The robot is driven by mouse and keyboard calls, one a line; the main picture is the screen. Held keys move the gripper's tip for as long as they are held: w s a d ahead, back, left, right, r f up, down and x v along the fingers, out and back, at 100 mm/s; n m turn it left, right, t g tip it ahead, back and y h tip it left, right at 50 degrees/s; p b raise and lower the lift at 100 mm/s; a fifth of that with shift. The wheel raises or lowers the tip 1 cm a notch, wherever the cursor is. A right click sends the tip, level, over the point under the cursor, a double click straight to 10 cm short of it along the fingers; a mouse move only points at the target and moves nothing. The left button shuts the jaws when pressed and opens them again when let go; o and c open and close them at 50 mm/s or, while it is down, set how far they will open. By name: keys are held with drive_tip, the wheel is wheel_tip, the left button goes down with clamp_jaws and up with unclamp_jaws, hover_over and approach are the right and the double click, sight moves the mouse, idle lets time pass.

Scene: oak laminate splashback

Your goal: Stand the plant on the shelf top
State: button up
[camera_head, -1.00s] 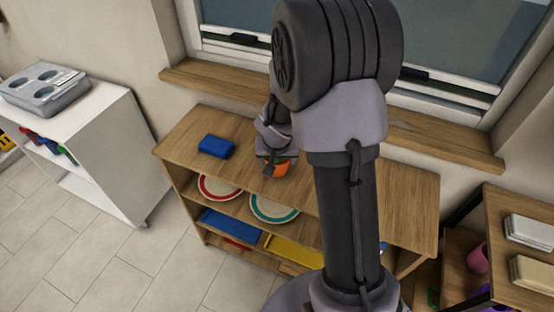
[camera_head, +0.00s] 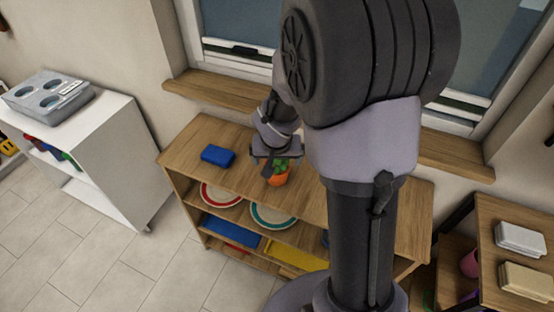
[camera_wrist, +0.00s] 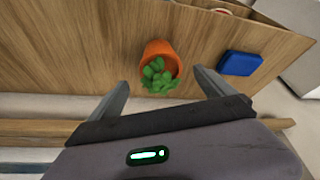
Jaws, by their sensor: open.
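The fingers are open, with visible gaps to the plant on both sides. My arm hides the right middle of the shelf top in the head view.
A blue box (camera_head: 218,156) lies on the shelf top left of the plant. Plates (camera_head: 273,215) and trays fill the shelves below. A window sill (camera_head: 215,93) runs behind. A white cabinet (camera_head: 110,125) stands left, and another wooden shelf (camera_head: 490,235) right.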

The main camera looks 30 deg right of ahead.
drive_tip(key=s+a+r, duration=0.3)
drive_tip(key=s+r, duration=0.1)
drive_tip(key=r, duration=0.3)
drive_tip(key=s+a+r, duration=0.3)
drive_tip(key=r, duration=0.3)
drive_tip(key=s+a+r+n+t+y, duration=0.1)
drive_tip(key=s+a+r+y, duration=0.3)
drive_tip(key=s+a, duration=0.6)
drive_tip(key=s+r, duration=0.2)
drive_tip(key=s, duration=0.1)
drive_tip(key=shift+a+r+n+t, duration=0.2)
drive_tip(key=shift+n+t, duration=0.1)
drive_tip(key=shift+t, duration=0.1)
drive_tip(key=shift+d, duration=0.1)
